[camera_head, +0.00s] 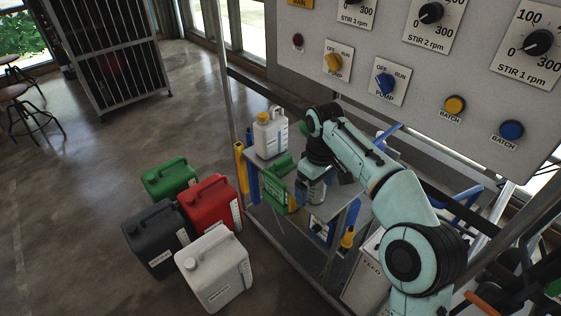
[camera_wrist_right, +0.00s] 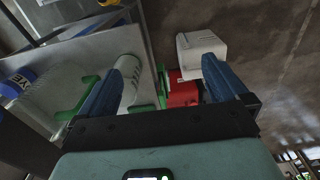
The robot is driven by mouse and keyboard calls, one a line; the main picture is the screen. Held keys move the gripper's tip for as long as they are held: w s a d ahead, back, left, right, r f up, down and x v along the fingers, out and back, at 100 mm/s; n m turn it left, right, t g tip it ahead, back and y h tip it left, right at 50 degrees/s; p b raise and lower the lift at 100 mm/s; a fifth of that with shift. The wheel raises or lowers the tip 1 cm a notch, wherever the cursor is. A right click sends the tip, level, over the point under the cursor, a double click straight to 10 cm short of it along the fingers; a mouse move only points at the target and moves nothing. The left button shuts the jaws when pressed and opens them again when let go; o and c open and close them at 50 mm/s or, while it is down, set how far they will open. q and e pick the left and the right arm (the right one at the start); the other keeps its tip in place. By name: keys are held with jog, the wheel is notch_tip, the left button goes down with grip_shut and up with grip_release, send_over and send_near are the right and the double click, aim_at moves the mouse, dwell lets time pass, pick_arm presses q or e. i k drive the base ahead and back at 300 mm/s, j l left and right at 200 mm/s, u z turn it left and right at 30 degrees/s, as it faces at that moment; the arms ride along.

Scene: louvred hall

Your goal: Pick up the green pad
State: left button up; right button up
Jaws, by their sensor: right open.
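A green panel-like piece with pale markings (camera_head: 277,187) stands at the small metal shelf under the console in the head view. It is the likeliest green pad, but I cannot tell for sure. In the right wrist view, a green part (camera_wrist_right: 88,92) shows beside the left finger, and more green (camera_wrist_right: 161,88) shows between the fingers. My right gripper (camera_head: 315,193) reaches down just right of the green piece; its fingertips are hard to make out there. In the wrist view the right gripper (camera_wrist_right: 163,66) is open, its blue fingers wide apart. My left gripper is out of view.
A white jug with a yellow cap (camera_head: 270,134) stands on the shelf. Green (camera_head: 168,178), red (camera_head: 211,200), black (camera_head: 156,238) and white (camera_head: 215,268) canisters stand on the floor. The console (camera_head: 420,75) overhangs the shelf. A pale cylinder (camera_wrist_right: 130,78) is near the left finger.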

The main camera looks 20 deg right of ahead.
aim_at(284, 165)
jog(key=i, duration=0.85)
